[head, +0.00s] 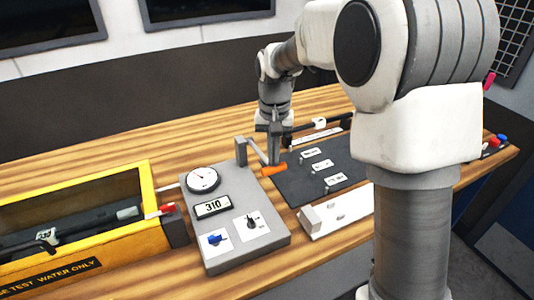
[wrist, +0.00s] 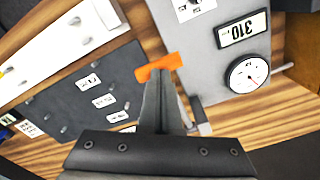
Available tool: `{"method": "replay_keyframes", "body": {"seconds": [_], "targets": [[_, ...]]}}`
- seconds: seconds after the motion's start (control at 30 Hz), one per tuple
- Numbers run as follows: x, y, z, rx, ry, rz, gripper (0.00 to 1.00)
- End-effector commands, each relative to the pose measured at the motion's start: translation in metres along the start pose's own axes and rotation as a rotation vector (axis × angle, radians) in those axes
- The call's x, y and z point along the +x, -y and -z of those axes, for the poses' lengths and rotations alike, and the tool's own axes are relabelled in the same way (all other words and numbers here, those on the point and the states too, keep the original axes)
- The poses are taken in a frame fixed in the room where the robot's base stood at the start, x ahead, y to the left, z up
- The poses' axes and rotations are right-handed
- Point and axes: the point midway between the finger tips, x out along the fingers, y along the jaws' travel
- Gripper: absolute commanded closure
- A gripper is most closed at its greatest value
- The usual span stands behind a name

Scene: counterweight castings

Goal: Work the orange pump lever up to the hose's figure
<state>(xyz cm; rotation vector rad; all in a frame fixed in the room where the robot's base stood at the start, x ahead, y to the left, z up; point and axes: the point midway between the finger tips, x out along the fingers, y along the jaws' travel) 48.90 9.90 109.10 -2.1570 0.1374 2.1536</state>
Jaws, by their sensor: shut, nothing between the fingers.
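The orange pump lever grip (head: 273,170) sits low at the end of a grey arm from a post (head: 241,152) on the grey pump panel (head: 267,238); it also shows in the wrist view (wrist: 152,68). My gripper (head: 273,160) is shut and empty, pointing down with its tips (wrist: 161,78) right at the grip. I cannot tell whether they touch it. The panel's display (head: 212,206) reads 310, beside a round dial gauge (head: 202,179). A dark hose (head: 85,228) lies in a yellow box (head: 142,243) with a small white tag (head: 47,236), too small to read.
The panel also has a blue valve knob (head: 215,239) and a black switch (head: 251,222). A dark mat (head: 295,187) with several white label cards lies right of the lever. A white bar (head: 335,211) lies in front of it. Bare wooden bench (head: 200,125) lies behind.

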Motion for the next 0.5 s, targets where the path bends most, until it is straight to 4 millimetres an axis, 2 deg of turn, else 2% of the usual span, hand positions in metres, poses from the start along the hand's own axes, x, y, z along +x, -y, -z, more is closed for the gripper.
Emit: {"method": "replay_keyframes", "body": {"seconds": [0.5], "targets": [[0.027,0.001,0.0,-0.001,0.0,0.001,1.0]]}}
